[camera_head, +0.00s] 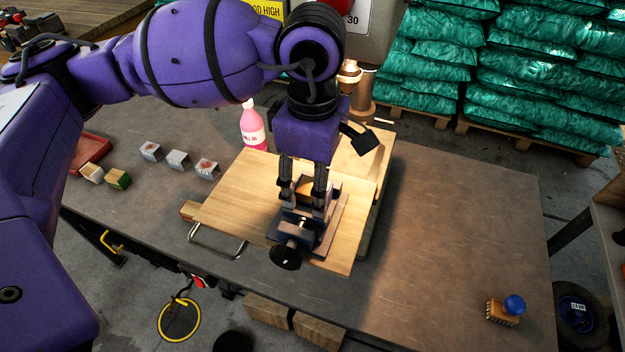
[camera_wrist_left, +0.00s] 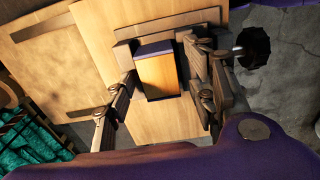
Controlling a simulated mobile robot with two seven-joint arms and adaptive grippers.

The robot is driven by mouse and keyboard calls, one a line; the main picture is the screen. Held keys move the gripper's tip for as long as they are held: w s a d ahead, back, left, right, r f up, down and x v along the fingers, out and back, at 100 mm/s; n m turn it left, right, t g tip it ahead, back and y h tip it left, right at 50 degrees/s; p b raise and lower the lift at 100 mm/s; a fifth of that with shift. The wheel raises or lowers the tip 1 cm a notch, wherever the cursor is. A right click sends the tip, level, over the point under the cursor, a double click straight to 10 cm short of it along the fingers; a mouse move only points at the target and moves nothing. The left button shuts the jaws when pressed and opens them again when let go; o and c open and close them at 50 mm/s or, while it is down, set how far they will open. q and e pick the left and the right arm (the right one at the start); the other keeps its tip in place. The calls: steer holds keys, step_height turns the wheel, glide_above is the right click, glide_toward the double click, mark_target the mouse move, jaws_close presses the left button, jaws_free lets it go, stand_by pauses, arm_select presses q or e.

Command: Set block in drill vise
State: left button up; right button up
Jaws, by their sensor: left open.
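The drill vise (camera_head: 310,240) sits on a wooden board on the workbench, with its black knob (camera_head: 285,257) toward the front. In the left wrist view its knob (camera_wrist_left: 252,47) is at the upper right. A wooden block (camera_wrist_left: 158,75) with a dark top edge sits in the gap between the vise jaws. In the head view the block (camera_head: 305,187) is partly hidden by my fingers. My left gripper (camera_head: 302,203) points down over the vise. Its fingers are open, one on each side of the block, with visible space around it. My right gripper is out of view.
Several small blocks, including a grey one (camera_head: 178,160) and a green-sided one (camera_head: 118,179), lie left by a red tray (camera_head: 95,148). A pink bottle (camera_head: 253,130) stands behind the board (camera_head: 235,195). A brush (camera_head: 503,313) lies far right.

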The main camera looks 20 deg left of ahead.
mark_target(313, 187)
arm_select(q)
step_height(313, 187, up, 12)
stand_by(0.4)
